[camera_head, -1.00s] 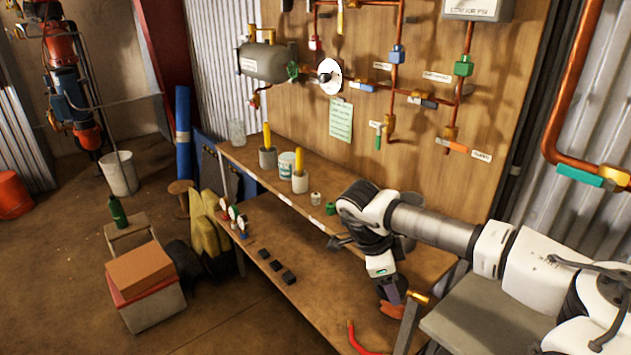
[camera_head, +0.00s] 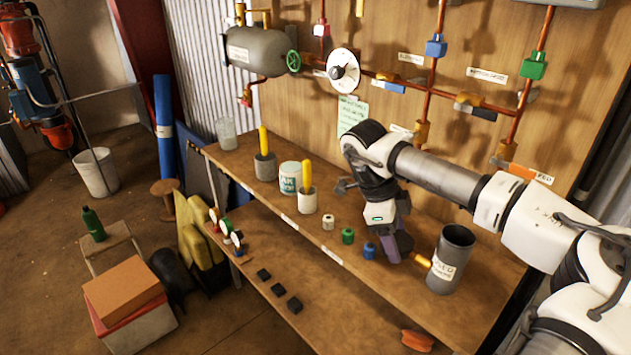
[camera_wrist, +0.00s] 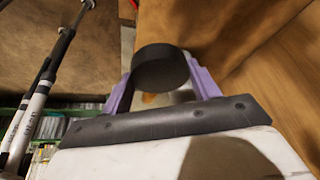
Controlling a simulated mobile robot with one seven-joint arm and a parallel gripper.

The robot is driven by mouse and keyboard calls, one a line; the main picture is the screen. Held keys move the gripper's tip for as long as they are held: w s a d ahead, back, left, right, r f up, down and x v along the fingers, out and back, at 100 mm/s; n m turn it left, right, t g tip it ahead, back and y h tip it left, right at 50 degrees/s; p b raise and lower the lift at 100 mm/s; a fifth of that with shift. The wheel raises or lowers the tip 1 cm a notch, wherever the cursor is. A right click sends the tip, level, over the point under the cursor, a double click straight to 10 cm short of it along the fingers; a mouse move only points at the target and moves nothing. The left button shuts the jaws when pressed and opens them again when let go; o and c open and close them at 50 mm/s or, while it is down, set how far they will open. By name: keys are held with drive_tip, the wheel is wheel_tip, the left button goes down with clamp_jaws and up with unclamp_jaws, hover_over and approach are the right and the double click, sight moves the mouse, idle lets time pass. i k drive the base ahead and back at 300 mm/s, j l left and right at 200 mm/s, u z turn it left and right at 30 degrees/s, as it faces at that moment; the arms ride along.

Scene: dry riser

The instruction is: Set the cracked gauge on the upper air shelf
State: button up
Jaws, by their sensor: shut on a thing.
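My gripper (camera_head: 397,246) is shut on a dark, round-bodied gauge (camera_wrist: 160,68), which sits between the purple fingers in the wrist view. A brass stem (camera_head: 419,259) sticks out to the right of the fingers in the head view. The gauge's face is turned away, so I cannot see a crack. The gripper is over the right part of the upper shelf (camera_head: 283,208), between a blue cap and a grey canister. I cannot tell whether the gauge touches the shelf. Several white-faced gauges (camera_head: 225,226) stand on the lower bench at left.
The grey labelled canister (camera_head: 452,262) stands close right of the gripper. Copper pipes and a wall gauge (camera_head: 343,70) are behind. An orange object (camera_head: 417,340) lies below.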

sight(333, 193)
drive_tip(key=i+j, duration=0.25)
drive_tip(key=i, duration=0.15)
drive_tip(key=i+j, duration=0.2)
drive_tip(key=i, duration=0.15)
drive_tip(key=i+j, duration=0.25)
drive_tip(key=i, duration=0.15)
